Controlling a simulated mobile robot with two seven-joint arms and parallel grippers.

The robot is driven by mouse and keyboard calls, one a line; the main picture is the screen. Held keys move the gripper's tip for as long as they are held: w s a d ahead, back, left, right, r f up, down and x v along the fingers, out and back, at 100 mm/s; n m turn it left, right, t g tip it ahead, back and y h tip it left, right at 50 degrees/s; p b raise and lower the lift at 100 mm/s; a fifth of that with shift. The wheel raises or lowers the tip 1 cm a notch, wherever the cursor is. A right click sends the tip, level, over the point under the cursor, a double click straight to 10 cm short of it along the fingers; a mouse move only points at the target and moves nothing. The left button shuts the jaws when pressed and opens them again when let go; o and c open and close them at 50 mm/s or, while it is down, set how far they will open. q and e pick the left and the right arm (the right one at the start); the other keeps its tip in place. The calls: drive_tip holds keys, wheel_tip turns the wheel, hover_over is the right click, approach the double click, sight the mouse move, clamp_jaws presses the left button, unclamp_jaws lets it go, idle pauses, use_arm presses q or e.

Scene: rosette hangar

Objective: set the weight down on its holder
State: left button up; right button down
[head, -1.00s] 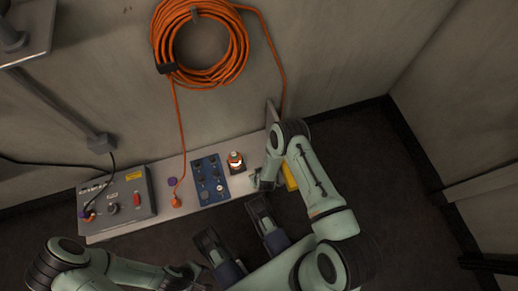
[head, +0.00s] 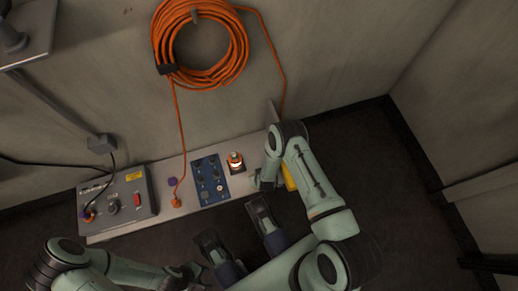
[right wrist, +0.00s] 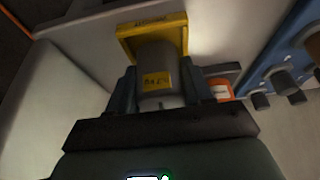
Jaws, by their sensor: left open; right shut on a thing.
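The weight (right wrist: 155,72) is a grey cylinder with a yellow label, seen in the right wrist view. My right gripper (right wrist: 162,92) is shut on it, a dark finger on each side. Beyond the weight is a yellow plate with lettering (right wrist: 150,32), apparently its holder; the weight covers its middle. I cannot tell whether the two touch. In the head view a bit of this yellow (head: 289,177) shows beside my right forearm, at the shelf's right end. My right gripper (head: 258,181) is mostly hidden there. My left gripper (head: 194,272) is open, low in the picture, away from the shelf.
On the pale shelf (head: 160,222) stand a grey control box (head: 125,205), a blue panel with knobs (head: 209,180) and an orange lit item (head: 236,162). In the right wrist view an orange item with a white label (right wrist: 220,90) sits just right of my gripper. An orange cable coil (head: 240,45) hangs on the wall.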

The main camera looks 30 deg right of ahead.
use_arm(q)
drive_tip(key=shift+f, duration=0.15)
use_arm(e)
drive_tip(key=shift+f, duration=0.4)
idle(0.4)
drive_tip(key=shift+s+d+f, duration=0.1)
drive_tip(key=shift+f, duration=0.3)
idle(3.2)
